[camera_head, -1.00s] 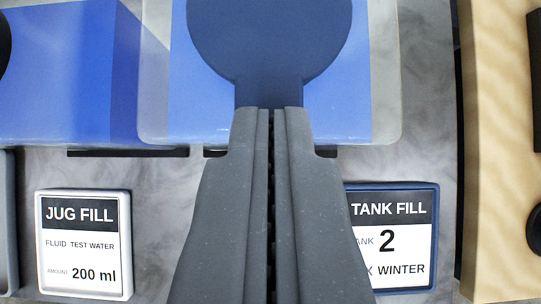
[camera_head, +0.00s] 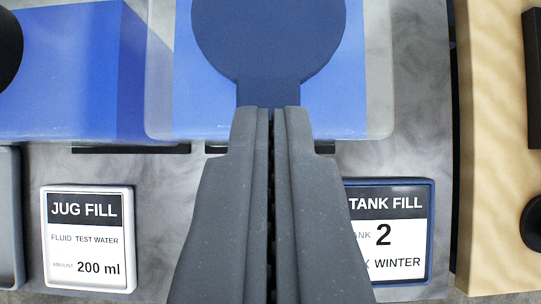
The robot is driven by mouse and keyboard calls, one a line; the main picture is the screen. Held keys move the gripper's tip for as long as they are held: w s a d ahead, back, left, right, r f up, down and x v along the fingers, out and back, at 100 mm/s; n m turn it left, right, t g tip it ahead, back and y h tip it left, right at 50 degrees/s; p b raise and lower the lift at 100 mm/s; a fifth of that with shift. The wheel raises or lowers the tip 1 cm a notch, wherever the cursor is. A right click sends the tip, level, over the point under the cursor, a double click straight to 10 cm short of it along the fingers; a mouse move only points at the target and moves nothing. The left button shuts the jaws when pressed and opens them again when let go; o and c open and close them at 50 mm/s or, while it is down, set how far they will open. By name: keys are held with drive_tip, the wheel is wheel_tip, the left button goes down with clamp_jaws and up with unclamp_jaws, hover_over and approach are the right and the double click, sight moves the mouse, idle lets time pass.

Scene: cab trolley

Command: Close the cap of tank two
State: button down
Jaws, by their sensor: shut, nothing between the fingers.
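The cap (camera_head: 270,40) is a dark blue round disc with a short tab toward me, at the top centre of the view. It lies over a translucent tank (camera_head: 380,95) with blue inside. My gripper (camera_head: 271,112) is shut and empty, and its fingertips appear at the end of the cap's tab. I cannot tell whether they touch it. The top of the disc is cut off by the frame, so its hinge side is hidden. I cannot tell whether the cap is fully seated.
A second blue tank (camera_head: 60,80) with a black round part (camera_head: 5,50) stands at the left. A "JUG FILL" sign (camera_head: 88,238) is at lower left and a "TANK FILL 2" sign (camera_head: 395,235) at lower right. A wooden panel (camera_head: 490,150) borders the right.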

drive_tip(key=w+d+r+v, duration=0.1)
drive_tip(key=v, duration=1.2)
drive_tip(key=w+a+r+n+t+y+b, duration=0.1)
drive_tip(key=w+a+r+n+t+b, duration=0.35)
drive_tip(key=a+r, duration=1.05)
drive_tip(key=s+a+r+n+t+y, duration=0.1)
drive_tip(key=s+a+r+t+y, duration=0.1)
drive_tip(key=a+r, duration=0.9)
wheel_tip(320, 180, up, 3)
drive_tip(key=shift+a+r+n+t+y, duration=0.2)
drive_tip(key=shift+a+n+t+y, duration=0.25)
drive_tip(key=shift+t, duration=0.7)
